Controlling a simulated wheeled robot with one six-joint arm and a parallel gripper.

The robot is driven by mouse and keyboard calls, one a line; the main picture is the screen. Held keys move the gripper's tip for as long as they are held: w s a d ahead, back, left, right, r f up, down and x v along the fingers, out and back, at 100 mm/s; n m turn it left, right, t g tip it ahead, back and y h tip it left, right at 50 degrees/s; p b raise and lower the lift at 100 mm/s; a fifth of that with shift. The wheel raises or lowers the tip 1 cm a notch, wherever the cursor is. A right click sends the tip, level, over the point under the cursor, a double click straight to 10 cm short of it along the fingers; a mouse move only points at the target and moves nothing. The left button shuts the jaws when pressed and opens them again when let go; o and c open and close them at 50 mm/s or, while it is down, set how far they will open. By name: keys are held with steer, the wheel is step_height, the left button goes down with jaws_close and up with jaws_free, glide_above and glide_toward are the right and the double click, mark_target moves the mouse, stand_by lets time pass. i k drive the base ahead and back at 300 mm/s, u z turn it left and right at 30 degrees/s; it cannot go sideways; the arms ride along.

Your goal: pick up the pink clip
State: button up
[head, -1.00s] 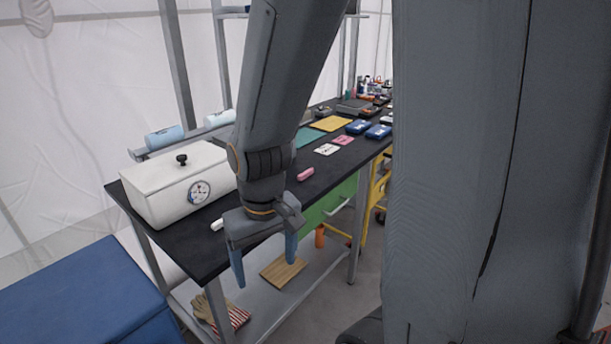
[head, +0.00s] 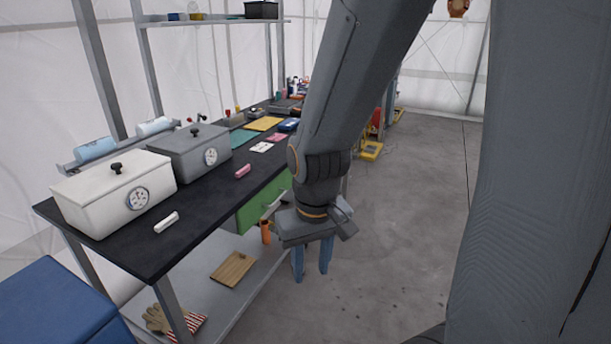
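The pink clip (head: 243,171) lies on the black tabletop (head: 196,205) near its front edge, in the middle of the head view. It is a small, bar-shaped piece. My gripper (head: 312,276) points down in front of the table, to the right of the clip and apart from it. Its two blue fingers are spread with a gap between them, and nothing shows in the gap. Nothing hides the clip.
A white clip-like bar (head: 166,222) lies nearer on the table. A white box (head: 95,205) and a grey box (head: 190,150), each with a dial, stand behind. A green drawer front (head: 262,205) is below the tabletop. Grey floor (head: 400,230) at right is open.

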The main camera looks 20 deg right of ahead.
mark_target(246, 169)
steer(key=z, duration=0.6)
steer(key=k, duration=0.8)
steer(key=z, duration=0.6)
steer(key=i, duration=1.35)
steer(key=u, duration=0.8)
steer(key=i, duration=1)
steer(key=u, duration=1.4)
steer(key=i, duration=0.45)
steer(key=u, duration=0.3)
